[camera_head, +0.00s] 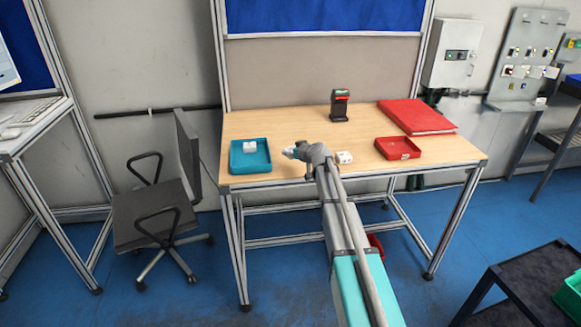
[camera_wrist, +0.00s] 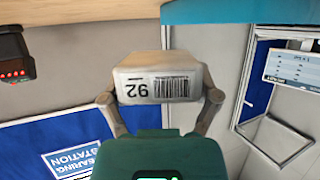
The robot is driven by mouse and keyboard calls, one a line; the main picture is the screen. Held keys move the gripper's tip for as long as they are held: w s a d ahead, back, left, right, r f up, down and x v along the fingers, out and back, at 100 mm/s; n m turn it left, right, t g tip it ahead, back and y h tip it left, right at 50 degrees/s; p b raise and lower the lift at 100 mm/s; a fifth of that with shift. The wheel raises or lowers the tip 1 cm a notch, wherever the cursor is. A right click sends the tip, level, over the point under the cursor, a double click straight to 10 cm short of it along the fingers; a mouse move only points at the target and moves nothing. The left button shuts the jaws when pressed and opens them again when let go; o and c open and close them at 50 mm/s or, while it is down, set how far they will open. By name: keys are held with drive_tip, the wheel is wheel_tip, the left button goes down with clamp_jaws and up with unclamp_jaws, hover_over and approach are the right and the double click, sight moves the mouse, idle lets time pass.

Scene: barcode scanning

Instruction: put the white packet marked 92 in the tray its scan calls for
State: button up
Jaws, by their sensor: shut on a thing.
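The white packet marked 92 (camera_wrist: 158,83) is held between the two fingers of my gripper (camera_wrist: 160,105). Its barcode and number face the wrist camera, upside down in that view. In the head view my gripper (camera_head: 294,152) is above the front of the table, between the blue tray (camera_head: 237,166) and the red tray (camera_head: 383,150); the held packet is hard to make out there. The scanner (camera_head: 340,106) stands upright at the table's back; it also shows at the left of the wrist view (camera_wrist: 14,66), with red on its screen, too small to read.
A white packet (camera_head: 250,147) lies in the blue tray, and a small white piece (camera_head: 405,156) is in the red tray. Another white packet (camera_head: 344,157) lies on the table (camera_head: 290,122) just right of my arm. A red binder (camera_head: 417,116) lies at the back right. The table's back left is clear.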

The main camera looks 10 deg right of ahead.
sight(291, 165)
drive_tip(key=shift+w+f+b, duration=0.6)
drive_tip(key=shift+w+f, duration=0.2)
drive_tip(key=shift+f, duration=0.15)
drive_tip(key=shift+w+f+b, duration=0.45)
drive_tip(key=shift+f+b, duration=0.15)
drive_tip(key=shift+b, duration=0.05)
drive_tip(key=shift+f+b, duration=1.4)
drive_tip(key=shift+f, duration=0.05)
drive_tip(key=shift+f, duration=0.1)
drive_tip(key=o, duration=1.1)
drive_tip(key=shift+r, duration=0.2)
drive_tip(key=p+v, duration=0.4)
drive_tip(key=v, duration=0.8)
drive_tip(key=shift+s+p, duration=0.1)
drive_tip(key=shift+p, duration=0.25)
